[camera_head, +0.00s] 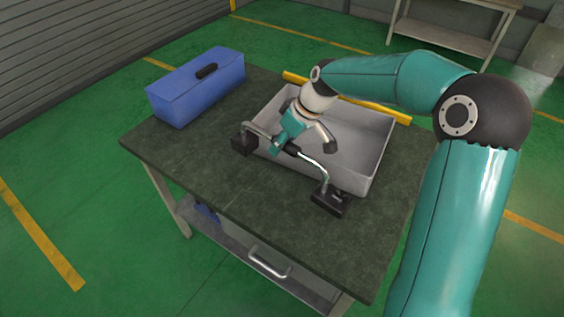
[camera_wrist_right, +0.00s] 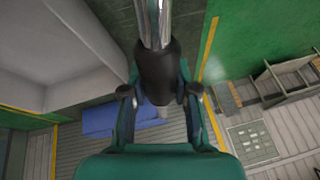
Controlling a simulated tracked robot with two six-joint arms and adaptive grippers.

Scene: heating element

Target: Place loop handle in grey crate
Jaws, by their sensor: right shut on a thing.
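The loop handle (camera_head: 322,168) is a bent metal tube with a dark middle grip and black blocks at both ends. My right gripper (camera_head: 287,148) is shut on its dark grip. The wrist view shows my right gripper (camera_wrist_right: 160,98) with a finger on each side of the loop handle's dark grip (camera_wrist_right: 158,68). The grey crate (camera_head: 378,163) stands open on the table. The handle appears across the crate's near side, with its black ends showing in front of the near wall; its exact height is unclear. My left gripper is not in view.
The dark table (camera_head: 270,210) has free room at the front. A blue toolbox (camera_head: 190,88) stands at its back left. A yellow bar (camera_head: 385,110) runs behind the crate. A grey workbench (camera_head: 455,32) stands farther back.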

